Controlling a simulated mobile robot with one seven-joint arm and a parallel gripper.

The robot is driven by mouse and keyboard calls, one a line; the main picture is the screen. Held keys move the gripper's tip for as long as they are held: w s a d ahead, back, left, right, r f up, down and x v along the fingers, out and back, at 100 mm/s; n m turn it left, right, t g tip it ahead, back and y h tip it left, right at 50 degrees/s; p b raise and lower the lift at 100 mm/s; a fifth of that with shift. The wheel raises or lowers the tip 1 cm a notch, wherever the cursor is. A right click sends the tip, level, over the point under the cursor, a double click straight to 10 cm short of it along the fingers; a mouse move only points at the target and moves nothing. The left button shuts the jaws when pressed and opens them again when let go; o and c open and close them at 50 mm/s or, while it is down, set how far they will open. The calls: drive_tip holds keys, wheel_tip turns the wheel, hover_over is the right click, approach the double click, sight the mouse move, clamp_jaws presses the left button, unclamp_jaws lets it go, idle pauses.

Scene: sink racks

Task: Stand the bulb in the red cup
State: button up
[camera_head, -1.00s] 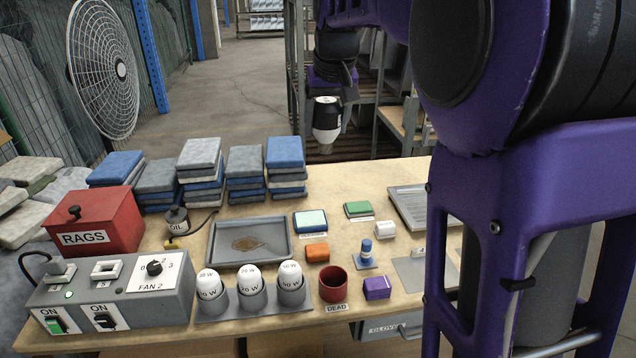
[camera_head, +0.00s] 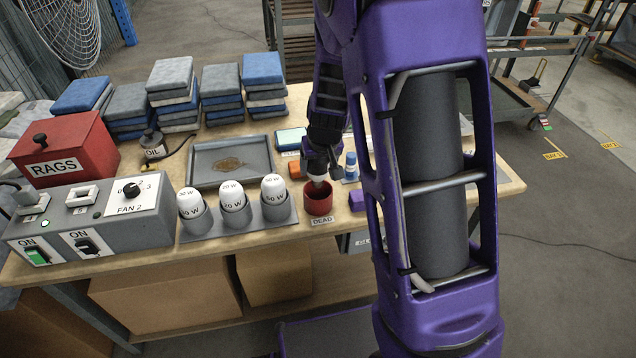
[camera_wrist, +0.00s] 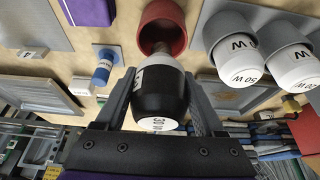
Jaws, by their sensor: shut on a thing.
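My gripper (camera_wrist: 158,92) is shut on a bulb (camera_wrist: 160,75), which has a white band, a black band and a grey base. The bulb also shows in the head view (camera_head: 317,167), held base down over the red cup (camera_head: 319,205). In the wrist view the bulb's base lies across the mouth of the red cup (camera_wrist: 176,15). I cannot tell how far the base is inside the cup or whether it touches. The cup stands upright on the table behind a "DEAD" label (camera_head: 322,221).
Left of the cup, several white bulbs (camera_head: 233,190) stand in grey holders. A grey tray (camera_head: 268,152) lies behind. My arm hides the table's right part.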

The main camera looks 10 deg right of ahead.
sight(318, 181)
drive_tip(key=shift+f+b, duration=0.5)
drive_tip(key=shift+f, duration=1.45)
drive_tip(key=shift+f+b, duration=0.55)
drive_tip(key=o, duration=1.5)
drive_tip(key=shift+s, duration=0.1)
drive_tip(key=shift+c, duration=0.2)
